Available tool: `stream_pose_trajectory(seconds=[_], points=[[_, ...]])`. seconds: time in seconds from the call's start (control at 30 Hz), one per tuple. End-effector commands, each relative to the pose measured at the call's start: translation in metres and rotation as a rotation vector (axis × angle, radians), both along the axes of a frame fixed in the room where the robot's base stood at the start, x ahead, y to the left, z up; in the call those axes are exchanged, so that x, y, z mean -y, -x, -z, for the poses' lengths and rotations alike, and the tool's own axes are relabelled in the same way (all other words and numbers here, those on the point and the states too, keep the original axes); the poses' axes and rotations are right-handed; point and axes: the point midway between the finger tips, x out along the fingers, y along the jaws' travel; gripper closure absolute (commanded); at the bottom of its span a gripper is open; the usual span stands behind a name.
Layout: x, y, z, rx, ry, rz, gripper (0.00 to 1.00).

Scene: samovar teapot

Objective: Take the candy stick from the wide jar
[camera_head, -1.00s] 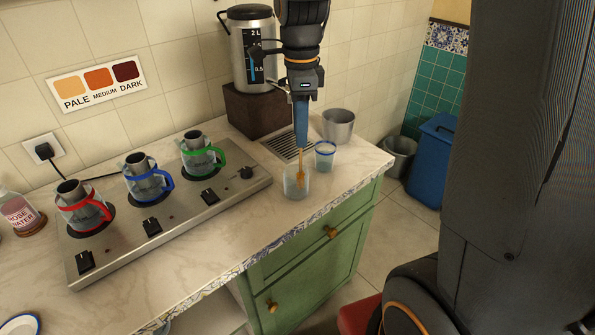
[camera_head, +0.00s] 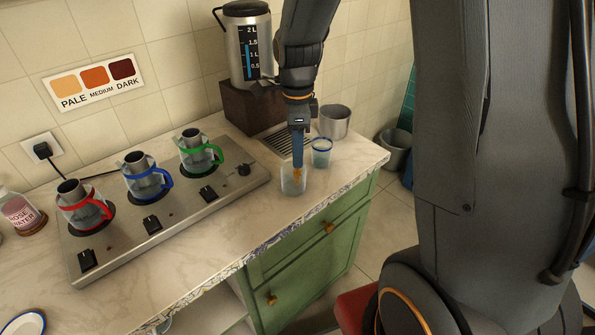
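The wide jar (camera_head: 288,186) is a clear, frosted-looking glass vessel near the counter's front right edge. The amber candy stick (camera_head: 297,175) shows inside it, with its upper part hidden by my gripper. My gripper (camera_head: 298,163) points straight down with its blue fingers at the jar's mouth, right at the top of the visible candy. The fingers appear as a single blue bar from this side, so I cannot tell whether they are apart or closed on the stick.
A blue-rimmed glass (camera_head: 321,152) stands close right of the jar. A metal pot (camera_head: 334,122) and a drip grate (camera_head: 274,141) are behind. The steel hob (camera_head: 177,210) with several glass-sided pots lies left. A large steel urn (camera_head: 249,45) stands on a brown block.

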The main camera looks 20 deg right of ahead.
Motion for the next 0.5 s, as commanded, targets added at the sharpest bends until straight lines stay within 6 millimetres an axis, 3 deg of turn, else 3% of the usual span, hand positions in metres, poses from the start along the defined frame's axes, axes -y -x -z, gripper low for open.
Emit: stream_pose_trajectory(seconds=[0.13,0.3,0.5], points=[[-0.0001,0.0,0.0001,0.0,0.0,0.0,0.72],[0.0,0.0,0.0,0.0,0.0,0.0,1.0],[0.0,-0.0001,-0.0002,0.0,0.0,0.0,1.0]])
